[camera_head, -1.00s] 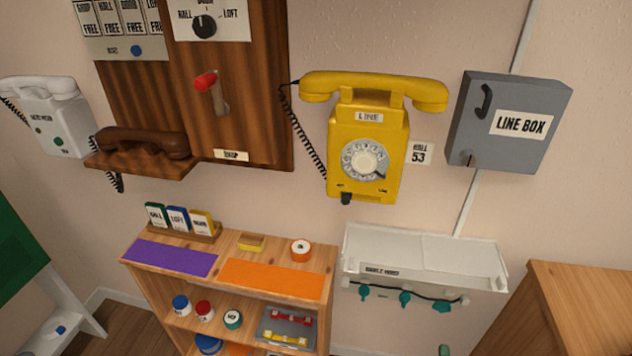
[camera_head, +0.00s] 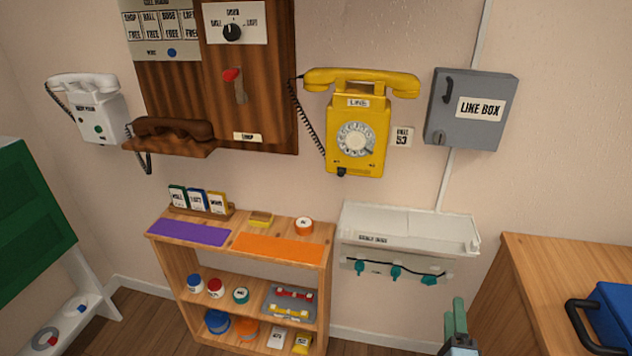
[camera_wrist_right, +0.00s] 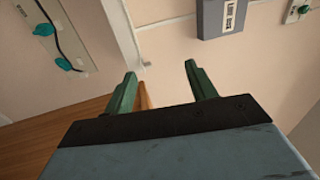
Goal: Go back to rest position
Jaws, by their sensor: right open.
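My right gripper (camera_head: 457,325) shows at the bottom edge of the head view, in front of the wall and left of the wooden cabinet. In the right wrist view its two green fingers (camera_wrist_right: 158,88) stand apart with nothing between them. It touches nothing that I can see. My left gripper is not in view. The yellow dial phone (camera_head: 357,130) hangs on the wall with its handset on top. The grey line box (camera_head: 470,110) is closed on the wall to its right, and it also shows in the right wrist view (camera_wrist_right: 220,18).
A wooden shelf (camera_head: 180,262) with jars and cards stands below the phones. A white wall tray (camera_head: 410,232) with teal hooks hangs right of it. A wooden cabinet (camera_head: 535,262) with a blue case (camera_head: 612,310) stands at right. A green board (camera_head: 30,220) stands at left.

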